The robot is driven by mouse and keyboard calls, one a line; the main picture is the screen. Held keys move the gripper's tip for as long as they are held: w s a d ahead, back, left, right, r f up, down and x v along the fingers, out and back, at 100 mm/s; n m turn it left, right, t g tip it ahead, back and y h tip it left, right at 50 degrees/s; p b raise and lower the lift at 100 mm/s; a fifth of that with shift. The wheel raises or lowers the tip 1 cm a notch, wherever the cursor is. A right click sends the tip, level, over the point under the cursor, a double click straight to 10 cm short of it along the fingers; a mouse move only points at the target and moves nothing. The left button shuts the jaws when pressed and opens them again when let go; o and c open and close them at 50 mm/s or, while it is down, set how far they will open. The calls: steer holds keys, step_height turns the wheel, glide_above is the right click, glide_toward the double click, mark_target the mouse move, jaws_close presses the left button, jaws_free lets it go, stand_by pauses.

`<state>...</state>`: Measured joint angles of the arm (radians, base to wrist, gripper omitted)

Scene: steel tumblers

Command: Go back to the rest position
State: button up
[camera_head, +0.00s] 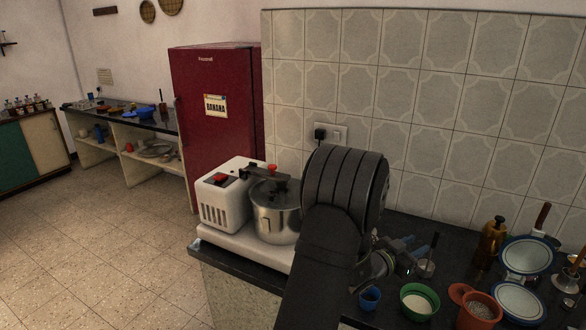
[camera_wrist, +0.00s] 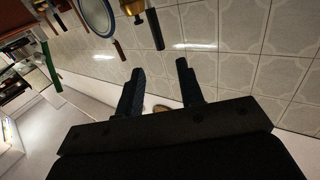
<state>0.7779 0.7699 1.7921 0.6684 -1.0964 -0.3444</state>
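My gripper (camera_head: 416,246) is raised over the dark counter, right of the steel pot, with its dark blue fingers pointing right. In the wrist view the two fingers (camera_wrist: 160,76) stand apart with nothing held between them. A small steel thing (camera_head: 427,269) shows just below the fingers; I cannot tell whether it is a tumbler. Steel ware (camera_head: 566,281) stands at the right edge of the counter. My arm hides part of the counter.
A blue cup (camera_head: 370,298), a green bowl (camera_head: 419,302), an orange pot (camera_head: 479,308), blue-rimmed plates (camera_head: 526,256) and an amber bottle (camera_head: 492,240) crowd the right counter. A white grinder (camera_head: 228,195) with a steel pot (camera_head: 275,215) stands left of my arm. A tiled wall (camera_head: 450,110) rises behind.

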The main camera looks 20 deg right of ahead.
mark_target(436, 235)
steer(key=x, duration=1)
steer(key=shift+s+f, duration=0.1)
step_height(436, 235, up, 2)
steer(key=shift+r, duration=0.55)
